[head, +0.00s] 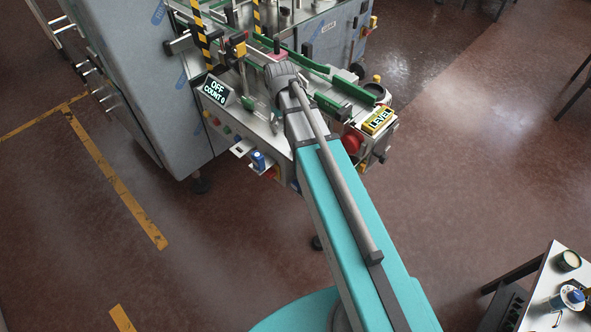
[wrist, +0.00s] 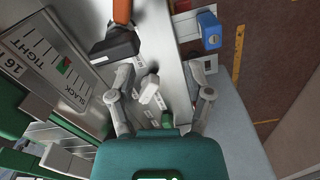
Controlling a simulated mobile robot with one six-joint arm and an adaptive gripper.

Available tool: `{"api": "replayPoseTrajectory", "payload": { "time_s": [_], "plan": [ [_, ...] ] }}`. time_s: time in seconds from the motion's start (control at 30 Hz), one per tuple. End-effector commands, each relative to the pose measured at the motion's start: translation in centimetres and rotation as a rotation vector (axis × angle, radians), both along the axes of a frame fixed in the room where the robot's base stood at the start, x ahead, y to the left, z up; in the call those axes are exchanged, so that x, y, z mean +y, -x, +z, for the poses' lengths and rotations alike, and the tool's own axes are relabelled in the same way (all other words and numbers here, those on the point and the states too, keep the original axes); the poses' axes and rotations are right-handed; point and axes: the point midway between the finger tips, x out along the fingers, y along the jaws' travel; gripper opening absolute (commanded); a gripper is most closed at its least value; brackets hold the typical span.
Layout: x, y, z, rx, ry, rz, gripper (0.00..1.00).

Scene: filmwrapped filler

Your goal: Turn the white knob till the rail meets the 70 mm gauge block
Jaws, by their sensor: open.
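In the wrist view a small white knob (wrist: 152,92) sits between the two grey fingers of my gripper (wrist: 160,76). The fingers are spread wide, with a gap on both sides of the knob, and hold nothing. In the head view my own wrist and arm cover the knob and the fingers. Green-edged rails (head: 300,58) run along the machine top there. A small pink block (head: 277,56) lies by the rails just beyond my wrist; I cannot tell whether it is the gauge block or whether a rail touches it.
A scale plate (wrist: 52,62) marked TIGHT and SLACK is left of my gripper. A dark part with an orange handle (wrist: 122,12) stands close ahead. A blue part (wrist: 209,30) is at the right. The head view shows an OFF, COUNT 0 display (head: 214,91) and a yellow LEVEL sign (head: 379,120).

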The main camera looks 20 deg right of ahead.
Motion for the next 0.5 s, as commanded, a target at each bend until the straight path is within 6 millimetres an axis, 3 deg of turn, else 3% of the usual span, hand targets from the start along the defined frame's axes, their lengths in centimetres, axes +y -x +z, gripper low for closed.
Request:
{"api": "replayPoseTrajectory", "payload": {
  "time_s": [0.5],
  "plan": [
    [-0.2, 7.1, -3.1, 0.000, 0.000, -0.134, 0.66]
  ]
}}
